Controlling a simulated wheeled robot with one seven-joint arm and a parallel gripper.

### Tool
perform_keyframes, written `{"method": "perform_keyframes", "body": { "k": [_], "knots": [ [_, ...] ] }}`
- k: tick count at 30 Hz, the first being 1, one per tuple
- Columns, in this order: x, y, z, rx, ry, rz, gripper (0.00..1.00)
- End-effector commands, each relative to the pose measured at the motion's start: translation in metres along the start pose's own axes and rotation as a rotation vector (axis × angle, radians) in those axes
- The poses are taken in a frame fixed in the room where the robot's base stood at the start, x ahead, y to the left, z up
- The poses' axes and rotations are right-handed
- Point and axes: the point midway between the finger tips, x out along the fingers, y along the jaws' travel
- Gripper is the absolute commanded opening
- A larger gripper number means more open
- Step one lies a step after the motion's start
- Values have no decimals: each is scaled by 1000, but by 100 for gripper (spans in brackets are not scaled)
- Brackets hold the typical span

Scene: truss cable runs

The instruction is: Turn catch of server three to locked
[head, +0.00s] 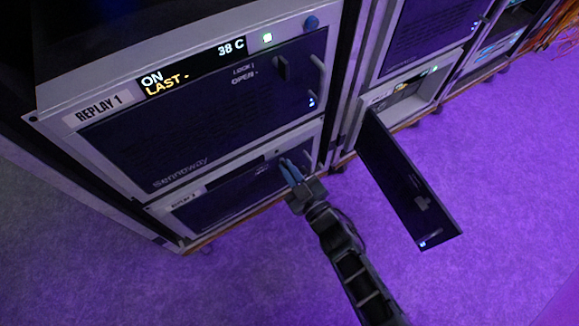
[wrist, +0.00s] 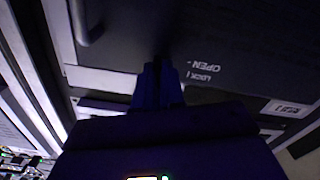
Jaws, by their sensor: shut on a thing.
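My gripper (head: 286,168) is at the right part of the front of the lower server (head: 232,194), below the unit labelled REPLAY 1. The lower server's own label is too small to read. In the wrist view my gripper (wrist: 159,72) is shut on the catch against the dark front panel (wrist: 140,35). The fingers hide the catch, so I cannot tell its angle. The LOCK and OPEN marks (wrist: 205,72) show upside down beside the fingers.
The REPLAY 1 unit (head: 200,110) above has its own upright catch (head: 282,68) and a handle (head: 318,72). To the right, a dark door (head: 405,180) hangs open from another rack and juts out near my arm. The purple floor (head: 500,140) is clear beyond it.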

Motion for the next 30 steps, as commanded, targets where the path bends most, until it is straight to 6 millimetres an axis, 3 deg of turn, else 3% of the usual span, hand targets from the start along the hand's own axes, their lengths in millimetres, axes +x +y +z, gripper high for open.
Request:
{"method": "perform_keyframes", "body": {
  "k": [15, 30],
  "knots": [
    [-1, 0, 1, 339, -4, 1, 0],
    [-1, -1, 1, 404, -3, 0, 0]
  ]
}}
